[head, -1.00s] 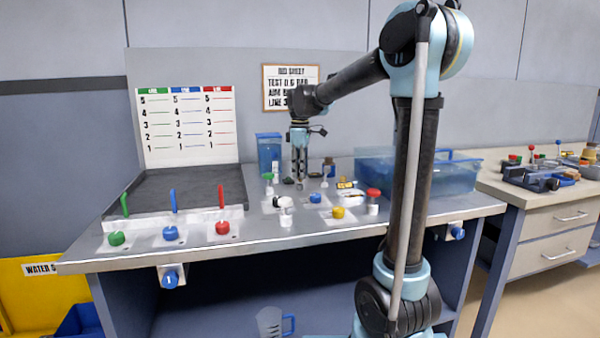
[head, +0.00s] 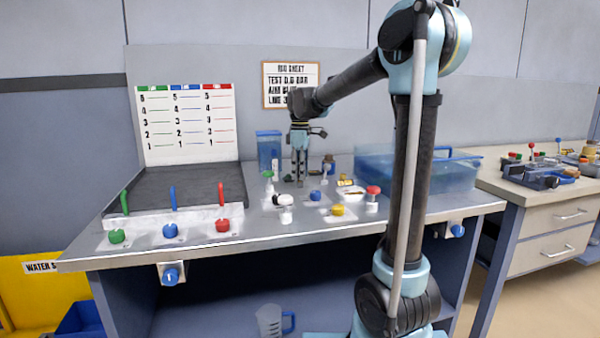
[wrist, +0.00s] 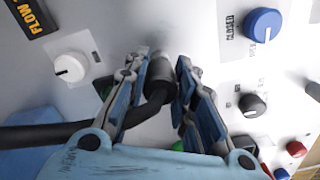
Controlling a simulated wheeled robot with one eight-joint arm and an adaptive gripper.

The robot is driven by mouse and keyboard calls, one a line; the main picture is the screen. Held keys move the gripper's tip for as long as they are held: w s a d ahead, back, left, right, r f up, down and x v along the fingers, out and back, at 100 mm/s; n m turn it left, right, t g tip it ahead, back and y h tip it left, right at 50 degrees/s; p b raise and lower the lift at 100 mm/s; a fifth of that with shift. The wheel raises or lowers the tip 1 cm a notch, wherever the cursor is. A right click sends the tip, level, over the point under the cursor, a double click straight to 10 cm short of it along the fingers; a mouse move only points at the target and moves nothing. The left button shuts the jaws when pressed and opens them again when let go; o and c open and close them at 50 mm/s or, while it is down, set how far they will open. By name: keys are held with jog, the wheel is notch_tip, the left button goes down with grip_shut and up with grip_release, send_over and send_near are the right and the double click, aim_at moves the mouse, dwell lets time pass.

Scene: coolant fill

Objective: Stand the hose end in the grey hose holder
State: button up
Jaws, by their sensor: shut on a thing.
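My gripper (wrist: 163,68) is shut on the black hose (wrist: 60,133) near its end in the wrist view. The hose runs off to the left and bends up between the fingers. A dark grey cylindrical piece (wrist: 160,63) sits at the hose's tip between the fingertips. I cannot tell whether it is the hose's own fitting or the grey holder. In the head view my gripper (head: 300,184) points straight down, low over the rear middle of the bench. The hose end is too small to make out there.
In the wrist view a white knob (wrist: 70,67), a blue knob (wrist: 263,25) and a black knob (wrist: 252,105) surround the gripper. In the head view a blue clear tank (head: 400,172) stands right on the bench (head: 270,236). A red-capped jar (head: 372,207) stands in front.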

jog(key=shift+f, duration=0.75)
jog(key=o, duration=0.9)
jog(key=shift+o, duration=0.2)
jog(key=shift+r, duration=0.1)
notch_tip(320, 180, up, 12)
jog(key=shift+w+f, duration=0.15)
